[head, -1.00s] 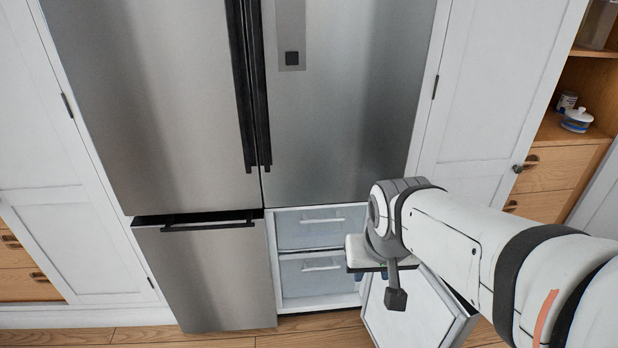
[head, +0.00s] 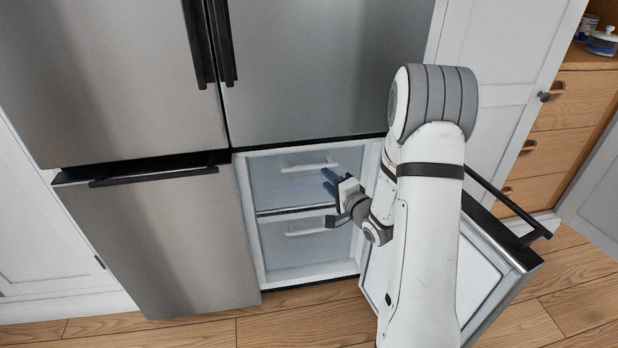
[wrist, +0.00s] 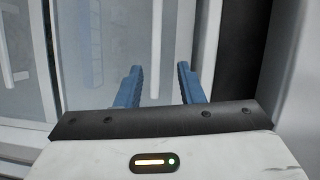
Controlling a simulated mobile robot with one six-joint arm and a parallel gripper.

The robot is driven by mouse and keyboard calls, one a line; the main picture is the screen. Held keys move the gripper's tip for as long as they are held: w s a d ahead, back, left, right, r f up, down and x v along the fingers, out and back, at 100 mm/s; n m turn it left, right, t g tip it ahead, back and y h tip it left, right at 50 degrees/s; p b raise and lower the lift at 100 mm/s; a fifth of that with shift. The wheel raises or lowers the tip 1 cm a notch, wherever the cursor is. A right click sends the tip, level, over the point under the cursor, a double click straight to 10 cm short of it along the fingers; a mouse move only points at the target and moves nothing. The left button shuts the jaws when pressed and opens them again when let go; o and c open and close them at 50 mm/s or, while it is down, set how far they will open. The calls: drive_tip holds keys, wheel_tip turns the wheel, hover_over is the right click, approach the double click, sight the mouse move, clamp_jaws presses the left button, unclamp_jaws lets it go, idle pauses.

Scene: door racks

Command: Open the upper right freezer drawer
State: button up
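The upper freezer drawer (head: 275,183) is shut inside the right freezer compartment, with a pale horizontal handle (head: 310,167) on its front. My gripper (head: 329,181) is in front of the drawer, near the right end of this handle and a little below it in the head view. In the wrist view the two blue fingers (wrist: 159,75) are apart with nothing gripped. The upper handle (wrist: 157,45) shows there as an upright pale bar, lined up with the gap between the fingers. I cannot tell whether the fingertips reach around it.
The lower freezer drawer (head: 280,250) is shut below. The right freezer door (head: 460,275) stands open on the right, close to my arm, with a dark handle (head: 500,205). The left freezer door (head: 160,245) is shut. Wooden floor (head: 200,330) lies in front.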

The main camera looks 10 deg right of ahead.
sight(311, 168)
drive_tip(key=shift+m+t+y, duration=0.3)
drive_tip(key=shift+m+y, duration=0.1)
drive_tip(key=shift+y, duration=0.1)
drive_tip(key=x, duration=0.2)
drive_tip(key=f+b+x, duration=0.1)
drive_tip(key=x, duration=0.2)
drive_tip(key=b+x, duration=0.1)
drive_tip(key=x, duration=0.2)
drive_tip(key=shift+w+f, duration=0.1)
drive_tip(key=shift+f, duration=0.1)
drive_tip(key=shift+c, duration=0.3)
clamp_jaws()
